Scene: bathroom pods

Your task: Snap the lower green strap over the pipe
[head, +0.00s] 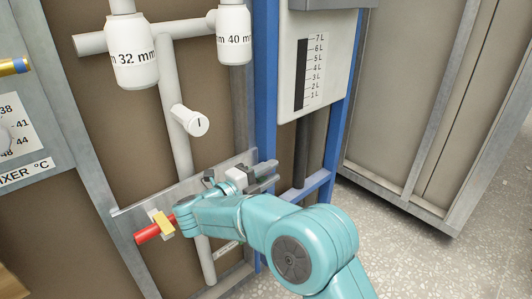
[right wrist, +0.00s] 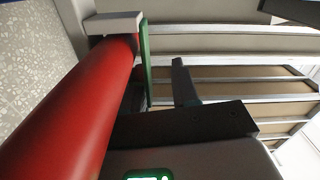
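The red pipe (head: 147,234) shows at the left of my right arm in the head view. It fills the left of the right wrist view (right wrist: 75,105). The lower green strap (right wrist: 145,65) stands up beside the pipe's far end, by a pale bracket (right wrist: 113,23); I cannot see it closed over the pipe. In the head view my right arm hides it. My right gripper (head: 238,178) is at the metal rail, right of the pipe. A dark finger (right wrist: 184,82) shows just right of the strap, apart from it; the finger gap is unclear. My left gripper is out of view.
A yellow strap (head: 161,223) with a pale bracket is at the pipe's left part. A grey rail (head: 130,219) crosses behind. White pipes (head: 180,148) run down the wall. A blue frame (head: 265,90) stands at the right. The speckled floor (head: 440,265) is clear at lower right.

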